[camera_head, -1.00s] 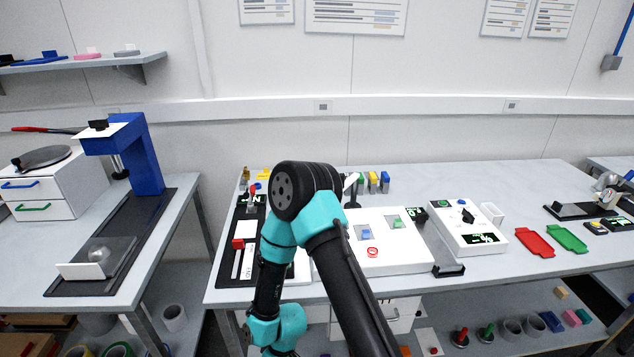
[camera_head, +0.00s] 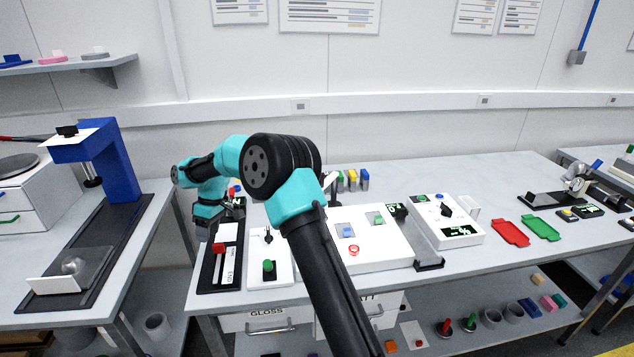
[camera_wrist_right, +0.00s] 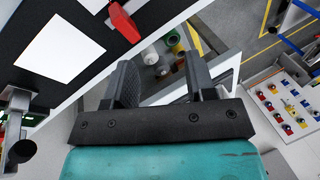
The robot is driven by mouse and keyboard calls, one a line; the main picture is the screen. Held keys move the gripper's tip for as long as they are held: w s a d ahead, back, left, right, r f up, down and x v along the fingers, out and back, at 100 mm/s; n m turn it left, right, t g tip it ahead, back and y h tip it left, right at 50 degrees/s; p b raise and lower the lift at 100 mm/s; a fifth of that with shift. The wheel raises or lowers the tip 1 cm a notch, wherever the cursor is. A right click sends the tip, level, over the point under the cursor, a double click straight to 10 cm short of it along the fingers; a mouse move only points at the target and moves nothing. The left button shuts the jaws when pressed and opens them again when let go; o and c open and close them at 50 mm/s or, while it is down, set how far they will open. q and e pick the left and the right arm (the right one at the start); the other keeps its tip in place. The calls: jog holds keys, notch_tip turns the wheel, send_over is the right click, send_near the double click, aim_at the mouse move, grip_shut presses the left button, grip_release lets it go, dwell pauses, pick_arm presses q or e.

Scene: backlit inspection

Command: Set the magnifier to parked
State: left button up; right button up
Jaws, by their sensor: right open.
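No part is clearly readable as the magnifier. A black panel (camera_head: 207,284) at the left end of the middle bench carries a red block (camera_head: 218,249) beside a light strip. A red part (camera_wrist_right: 124,22) also shows at the top of the right wrist view, beside white sheets on a black surface. My right gripper (camera_head: 203,234) is over the left edge of the bench, close to this panel. In the wrist view its fingers (camera_wrist_right: 160,80) are apart with nothing between them, and the red part lies beyond them. My left gripper is not in view.
A white box with a green button (camera_head: 268,266) stands right of the panel. A larger white console (camera_head: 375,257) and red and green trays (camera_head: 511,233) are farther right. A blue stand (camera_head: 118,170) is on the left bench. A gap separates the benches.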

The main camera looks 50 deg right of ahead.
jog(key=s+d+r+m+t+h, duration=0.1)
jog(key=d+r+m, duration=0.2)
jog(key=d+r, duration=0.55)
jog(key=s+d+r+m+h, duration=0.15)
jog(key=d+r, duration=0.25)
jog(key=d, duration=0.9)
jog(key=s+d+r+m, duration=0.3)
jog(key=s+d+r, duration=0.1)
jog(key=d, duration=0.3)
jog(key=s+d+r+m+h, duration=0.1)
jog(key=s+d+r+m, duration=0.2)
jog(key=s+d+r, duration=0.2)
jog(key=d+r, duration=0.2)
jog(key=d, duration=0.1)
jog(key=shift+d+r, duration=0.2)
jog(key=shift+r, duration=0.1)
jog(key=shift+f+m+h, duration=0.15)
jog(key=shift+m+h, duration=0.1)
notch_tip(320, 180, down, 17)
jog(key=shift+f, duration=0.1)
jog(key=shift+c, duration=0.3)
grip_shut()
